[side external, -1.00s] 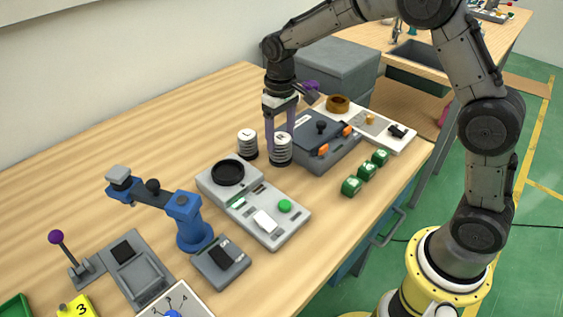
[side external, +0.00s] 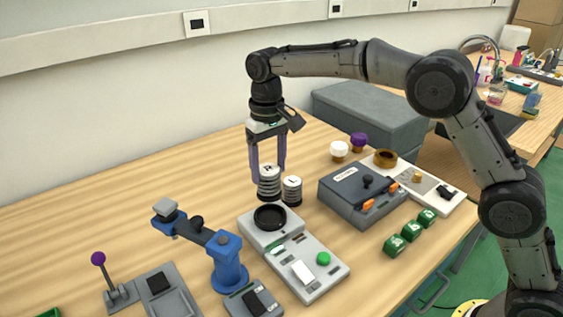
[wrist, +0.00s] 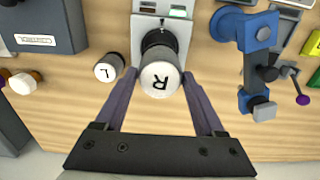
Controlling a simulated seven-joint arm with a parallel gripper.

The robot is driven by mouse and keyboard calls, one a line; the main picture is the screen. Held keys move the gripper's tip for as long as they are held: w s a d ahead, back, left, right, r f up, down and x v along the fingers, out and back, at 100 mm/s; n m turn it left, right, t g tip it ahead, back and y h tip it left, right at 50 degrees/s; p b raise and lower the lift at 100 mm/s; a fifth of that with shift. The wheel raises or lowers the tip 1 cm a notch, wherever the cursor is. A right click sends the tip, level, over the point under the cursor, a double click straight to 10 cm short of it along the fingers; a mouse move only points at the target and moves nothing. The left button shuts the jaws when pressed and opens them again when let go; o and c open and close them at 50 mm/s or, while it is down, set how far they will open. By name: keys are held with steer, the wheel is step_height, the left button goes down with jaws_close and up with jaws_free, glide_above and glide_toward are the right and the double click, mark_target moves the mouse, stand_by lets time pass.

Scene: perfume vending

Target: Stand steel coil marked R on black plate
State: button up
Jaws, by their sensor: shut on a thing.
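The steel coil marked R (side external: 269,184) is a ribbed silver cylinder with a white top. It is upright between the purple fingers of my gripper (side external: 268,174), which is shut on it, and appears raised off the table. In the wrist view its R top (wrist: 161,79) sits between the fingertips. The black plate (side external: 270,217) is a round dish on the grey panel, in front of the coil in the side view. In the wrist view the coil partly hides the plate (wrist: 153,39). The coil marked L (side external: 292,191) stands on the table, right of the R coil.
The grey panel has a green button (side external: 323,258) and white switch (side external: 303,272). A blue arm model (side external: 226,262) stands left of it.

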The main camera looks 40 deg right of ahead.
mark_target(270, 192)
steer(key=shift+f, duration=3.05)
steer(key=shift+f, duration=0.7)
steer(key=o, duration=1.1)
steer(key=shift+r, duration=3.5)
steer(key=shift+d, duration=0.1)
